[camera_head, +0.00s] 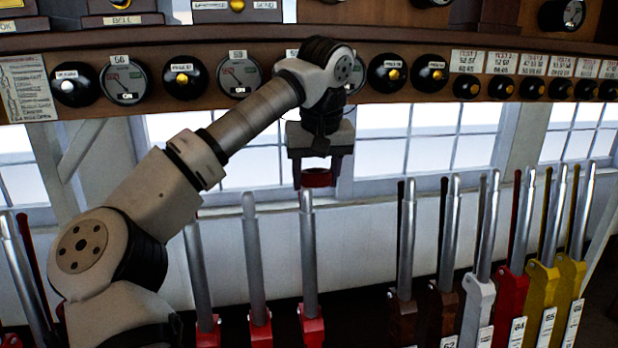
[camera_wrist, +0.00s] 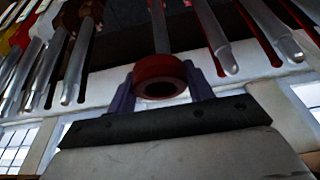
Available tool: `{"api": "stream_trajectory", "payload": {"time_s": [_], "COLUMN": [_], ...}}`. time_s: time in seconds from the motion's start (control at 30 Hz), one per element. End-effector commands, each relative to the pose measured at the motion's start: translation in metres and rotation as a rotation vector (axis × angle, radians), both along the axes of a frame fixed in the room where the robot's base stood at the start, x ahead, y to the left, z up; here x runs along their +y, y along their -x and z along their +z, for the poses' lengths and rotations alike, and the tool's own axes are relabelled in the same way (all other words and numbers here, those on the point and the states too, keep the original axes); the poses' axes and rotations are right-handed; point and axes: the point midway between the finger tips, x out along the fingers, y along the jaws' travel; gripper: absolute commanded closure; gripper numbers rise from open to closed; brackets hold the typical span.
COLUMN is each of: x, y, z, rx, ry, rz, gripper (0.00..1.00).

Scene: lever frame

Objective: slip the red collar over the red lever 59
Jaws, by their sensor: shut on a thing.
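My gripper (camera_head: 318,182) is shut on the red collar (camera_head: 317,178), a short thick ring held between its two fingers. In the head view the collar appears just above and slightly right of the rounded tip of a grey lever with a red base (camera_head: 307,240). This is the rightmost of three such levers; no number is readable on it. In the wrist view the collar (camera_wrist: 159,68) sits between the fingers, its dark bore facing the camera. A grey shaft (camera_wrist: 159,28) runs up to behind the collar, hiding its tip. No shaft shows in the bore.
Two more red-based levers (camera_head: 255,260) stand close on the left. A gap separates the group from brown, grey, red and yellow levers (camera_head: 483,240) on the right. A wooden shelf with round instruments (camera_head: 388,73) runs above, behind my arm.

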Motion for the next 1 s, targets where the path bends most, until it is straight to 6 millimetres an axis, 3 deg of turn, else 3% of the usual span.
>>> {"api": "stream_trajectory", "payload": {"time_s": [1.0], "x": [0.017], "y": [-0.085], "z": [-0.024], "rx": [0.001], "ry": [0.001], "rz": [0.002], "gripper": [0.69]}}
